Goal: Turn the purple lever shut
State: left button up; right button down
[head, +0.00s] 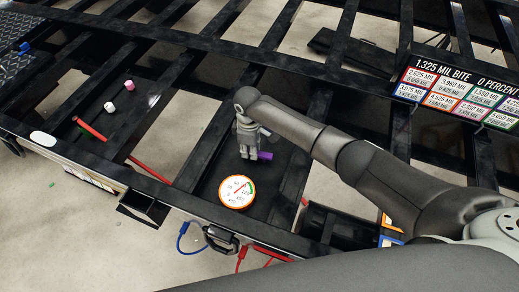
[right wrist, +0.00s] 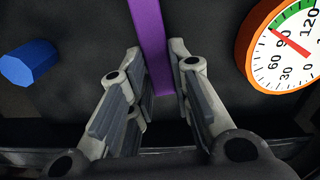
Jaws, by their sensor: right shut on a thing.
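The purple lever (head: 265,155) shows as a short piece beside my right gripper (head: 248,153) on the dark panel of the trailer frame. In the right wrist view, the lever (right wrist: 150,40) is a long purple bar running down from the top edge between the two fingers of my right gripper (right wrist: 157,62). The fingers are closed around it, one on each side. The gripper hides much of the lever and its pivot in the head view. My left gripper is out of view.
A round orange-rimmed gauge (head: 236,192) sits close to the gripper. A blue knob (right wrist: 28,65) is at the left in the right wrist view. Red bars (head: 91,129), white and pink knobs (head: 129,85), and a colored chart (head: 458,88) are farther off.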

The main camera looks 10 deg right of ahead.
jog(key=shift+w+d+m, duration=0.2)
jog(key=shift+w+m, duration=0.15)
jog(key=shift+m, duration=0.45)
jog(key=c, duration=1.3)
grip_release()
jog(key=shift+r, duration=0.15)
notch_tip(320, 180, up, 12)
jog(key=shift+f, duration=0.1)
jog(key=shift+s+f, duration=0.1)
